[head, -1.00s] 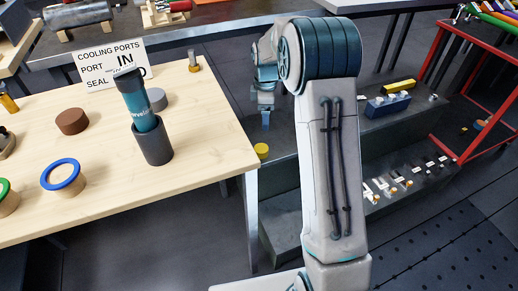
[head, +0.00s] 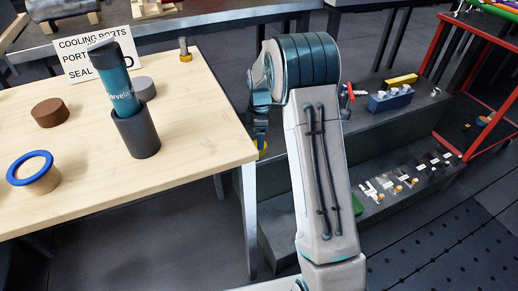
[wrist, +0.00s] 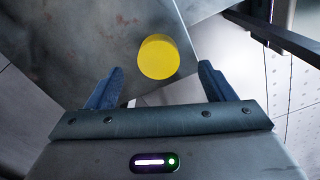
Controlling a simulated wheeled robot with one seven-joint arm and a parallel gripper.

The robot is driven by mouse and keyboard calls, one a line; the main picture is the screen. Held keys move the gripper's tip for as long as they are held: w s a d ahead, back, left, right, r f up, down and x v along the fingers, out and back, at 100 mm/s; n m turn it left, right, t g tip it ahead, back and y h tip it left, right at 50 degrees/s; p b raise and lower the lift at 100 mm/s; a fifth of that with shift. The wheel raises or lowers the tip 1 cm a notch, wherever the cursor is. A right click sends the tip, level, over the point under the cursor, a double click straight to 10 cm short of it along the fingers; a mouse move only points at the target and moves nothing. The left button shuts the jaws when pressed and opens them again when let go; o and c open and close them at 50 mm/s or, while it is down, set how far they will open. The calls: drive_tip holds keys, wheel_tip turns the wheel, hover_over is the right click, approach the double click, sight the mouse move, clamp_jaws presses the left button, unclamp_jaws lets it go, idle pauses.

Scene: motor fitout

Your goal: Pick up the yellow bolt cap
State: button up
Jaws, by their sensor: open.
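The yellow bolt cap (head: 262,150) sits on the dark step beside the wooden table and is partly hidden by my gripper in the head view. In the wrist view the cap (wrist: 159,52) is a round yellow disc, ahead of the fingertips and roughly centred between them. My gripper (wrist: 160,76) is open and empty, with a blue finger on each side. In the head view my gripper (head: 260,138) is small and close to the cap. I cannot tell the exact gap between them.
The wooden table (head: 190,130) stands at left, holding a dark cup (head: 137,137) with a teal cylinder, a brown disc (head: 50,113) and a blue ring (head: 30,168). A blue block (head: 389,101) lies on the step at right. A red frame (head: 470,70) stands far right.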

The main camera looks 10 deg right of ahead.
drive_tip(key=f, duration=0.1)
drive_tip(key=f+b, duration=0.1)
drive_tip(key=f, duration=0.1)
drive_tip(key=f+b, duration=0.1)
drive_tip(key=f, duration=0.1)
drive_tip(key=shift+w+a+f, duration=0.15)
drive_tip(key=shift+w+a, duration=0.05)
drive_tip(key=shift+a, duration=0.15)
drive_tip(key=c, duration=1.1)
drive_tip(key=shift+o, duration=0.2)
